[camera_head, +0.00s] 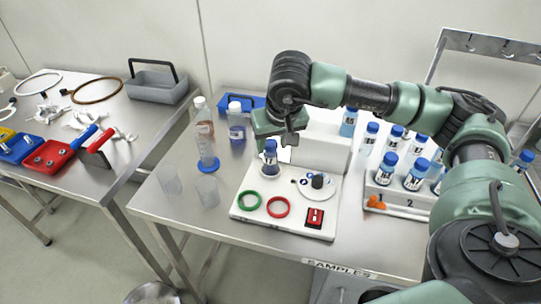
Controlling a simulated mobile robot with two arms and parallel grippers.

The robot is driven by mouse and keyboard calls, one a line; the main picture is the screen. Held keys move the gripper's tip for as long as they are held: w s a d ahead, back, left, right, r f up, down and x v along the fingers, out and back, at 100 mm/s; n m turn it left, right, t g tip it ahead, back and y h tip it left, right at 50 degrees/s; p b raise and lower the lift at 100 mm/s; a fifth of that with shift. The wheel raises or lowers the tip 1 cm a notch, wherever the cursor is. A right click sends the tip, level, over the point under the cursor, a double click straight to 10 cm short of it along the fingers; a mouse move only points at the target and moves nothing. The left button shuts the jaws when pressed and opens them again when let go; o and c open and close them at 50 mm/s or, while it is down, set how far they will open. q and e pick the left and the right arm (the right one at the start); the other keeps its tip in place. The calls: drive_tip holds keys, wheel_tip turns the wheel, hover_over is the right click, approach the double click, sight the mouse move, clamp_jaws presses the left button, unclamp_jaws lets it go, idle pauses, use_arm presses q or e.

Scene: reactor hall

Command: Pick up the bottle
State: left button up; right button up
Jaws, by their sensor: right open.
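A small bottle (269,160) with a blue cap stands upright at the back left of a white device (248,214). My right gripper (277,142) reaches in from the right and points down at this bottle's cap. Its jaws are open, with the fingertips around or just above the cap; I cannot tell whether they touch it. Part of the bottle's top is hidden by the gripper. My left gripper is not in view.
The device carries a green ring (248,200), a red ring (278,207), a black knob (318,181) and a red switch (315,217). A rack (398,199) with several blue-capped bottles stands to the right. A cylinder (205,143) and clear beakers (207,191) stand left.

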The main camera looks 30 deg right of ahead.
sight(271, 156)
drive_tip(key=x, duration=0.2)
drive_tip(key=p+x, duration=0.1)
drive_tip(key=x, duration=0.1)
drive_tip(key=p+x, duration=0.1)
drive_tip(key=x, duration=0.1)
drive_tip(key=shift+s+f, duration=0.2)
drive_tip(key=shift+f, duration=0.15)
drive_tip(key=shift+w+d+f, duration=0.1)
drive_tip(key=shift+w+f, duration=0.05)
drive_tip(key=shift+f, duration=0.15)
drive_tip(key=c, duration=0.7)
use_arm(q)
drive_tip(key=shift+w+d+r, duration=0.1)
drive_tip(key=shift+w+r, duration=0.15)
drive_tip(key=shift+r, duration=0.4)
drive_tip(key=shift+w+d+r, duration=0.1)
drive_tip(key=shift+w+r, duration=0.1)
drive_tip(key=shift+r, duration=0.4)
use_arm(e)
clamp_jaws()
drive_tip(key=shift+r, duration=0.1)
